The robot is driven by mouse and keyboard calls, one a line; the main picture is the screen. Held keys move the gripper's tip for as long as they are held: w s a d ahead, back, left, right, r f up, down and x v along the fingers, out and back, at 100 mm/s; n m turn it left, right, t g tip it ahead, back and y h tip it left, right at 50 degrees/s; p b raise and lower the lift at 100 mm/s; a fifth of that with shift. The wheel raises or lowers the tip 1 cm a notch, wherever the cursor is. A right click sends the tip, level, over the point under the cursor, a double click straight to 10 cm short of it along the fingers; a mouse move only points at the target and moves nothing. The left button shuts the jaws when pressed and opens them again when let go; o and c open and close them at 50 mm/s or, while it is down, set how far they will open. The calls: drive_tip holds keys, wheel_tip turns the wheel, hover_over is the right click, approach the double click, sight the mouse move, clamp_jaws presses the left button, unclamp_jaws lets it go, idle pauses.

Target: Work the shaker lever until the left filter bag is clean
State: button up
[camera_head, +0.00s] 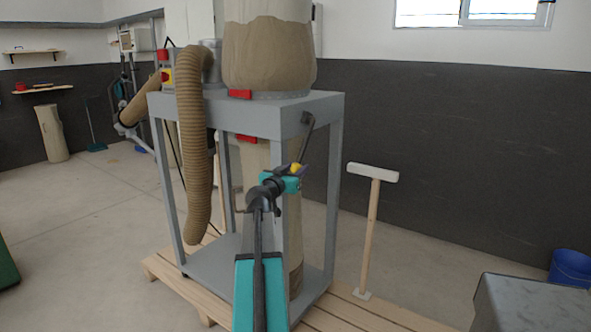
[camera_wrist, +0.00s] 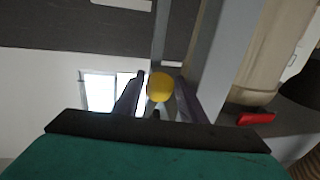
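A dark shaker lever (camera_head: 304,137) hangs from the front right corner of the grey frame, with a yellow knob (camera_head: 296,168) at its lower end. My gripper (camera_head: 298,176) is at the knob. In the wrist view the yellow knob (camera_wrist: 160,87) sits between my two dark fingers (camera_wrist: 160,96). Narrow gaps seem to show beside it, so the fingers look open around it. A filter bag (camera_head: 270,55) stands on the frame, pale above and brown and dusty below; its top is cut off. I see only one upper bag and cannot tell whether it is the left one.
The grey frame (camera_head: 335,165) stands on a wooden pallet (camera_head: 345,312). A ribbed hose (camera_head: 193,140) hangs at its left. A wooden T-shaped post (camera_head: 370,225) stands right of it. A grey box (camera_head: 535,300) and blue bucket (camera_head: 570,267) are at far right.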

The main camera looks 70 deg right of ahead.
drive_tip(key=shift+d, duration=0.15)
clamp_jaws()
drive_tip(key=b, duration=0.2)
drive_tip(key=shift+d+f+b, duration=0.25)
drive_tip(key=shift+f+b, duration=0.05)
drive_tip(key=d+b, duration=0.1)
drive_tip(key=b, duration=0.4)
drive_tip(key=d+f+h+b, duration=0.1)
drive_tip(key=b, duration=0.4)
drive_tip(key=d+h+b, duration=0.1)
drive_tip(key=b, duration=0.4)
drive_tip(key=shift+s+f+n, duration=0.2)
drive_tip(key=shift+s+n, duration=0.1)
drive_tip(key=shift+s, duration=0.05)
idle(0.3)
drive_tip(key=shift+s+d+f+h+b, duration=0.1)
drive_tip(key=shift+d+h+b, duration=0.25)
drive_tip(key=shift+b, duration=0.8)
drive_tip(key=shift+s+d+f+b, duration=0.15)
drive_tip(key=shift+d+b, duration=0.25)
drive_tip(key=shift+b, duration=0.25)
drive_tip(key=shift+s+d+f+b, duration=0.1)
drive_tip(key=shift+d+b, duration=0.25)
drive_tip(key=shift+b, duration=0.3)
